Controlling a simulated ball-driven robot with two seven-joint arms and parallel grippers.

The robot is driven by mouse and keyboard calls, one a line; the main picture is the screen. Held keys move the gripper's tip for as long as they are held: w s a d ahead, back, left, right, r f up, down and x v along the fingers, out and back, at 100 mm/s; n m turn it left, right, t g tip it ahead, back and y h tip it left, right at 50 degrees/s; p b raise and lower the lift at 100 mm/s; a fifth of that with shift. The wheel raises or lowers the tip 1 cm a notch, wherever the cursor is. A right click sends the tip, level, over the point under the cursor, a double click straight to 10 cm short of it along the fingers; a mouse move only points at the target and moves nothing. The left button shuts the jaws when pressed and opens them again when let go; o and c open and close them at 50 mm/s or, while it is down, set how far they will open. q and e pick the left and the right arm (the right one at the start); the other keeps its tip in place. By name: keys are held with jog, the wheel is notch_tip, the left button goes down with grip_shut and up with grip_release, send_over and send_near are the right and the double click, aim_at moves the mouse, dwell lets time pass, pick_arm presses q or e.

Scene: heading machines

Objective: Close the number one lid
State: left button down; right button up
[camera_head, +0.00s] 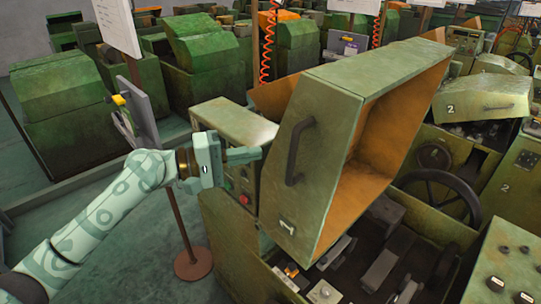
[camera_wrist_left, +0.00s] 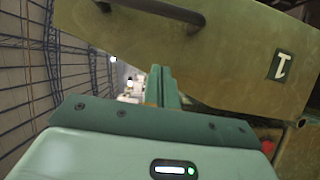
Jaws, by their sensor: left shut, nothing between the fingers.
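The number one lid (camera_head: 335,115) is a large green box-shaped cover with an orange inside. It stands raised and open over its machine in the head view, with a dark handle (camera_head: 293,152) on its left face. It fills the top of the left wrist view (camera_wrist_left: 215,50), with a "1" label (camera_wrist_left: 281,65). My left gripper (camera_head: 258,154) is shut and empty, its fingertips just left of the handle. In the left wrist view the closed fingers (camera_wrist_left: 161,84) point toward the lid's edge; I cannot tell whether they touch it. My right gripper is not in view.
The open machine bed (camera_head: 350,265) below the lid holds metal parts. A control box (camera_head: 235,130) with buttons stands behind my left gripper. A handwheel (camera_head: 440,195) and a number two lid (camera_head: 480,100) are at right. A sign post (camera_head: 175,190) stands left.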

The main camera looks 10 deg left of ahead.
pick_arm(q)
jog(key=d+p, duration=0.1)
jog(key=s+d+p, duration=0.1)
jog(key=d, duration=0.1)
jog(key=s+d, duration=0.1)
jog(key=d, duration=0.1)
jog(key=shift+d+f+p, duration=0.15)
jog(key=shift+f+p, duration=0.05)
jog(key=shift+p, duration=0.2)
jog(key=shift+w, duration=0.1)
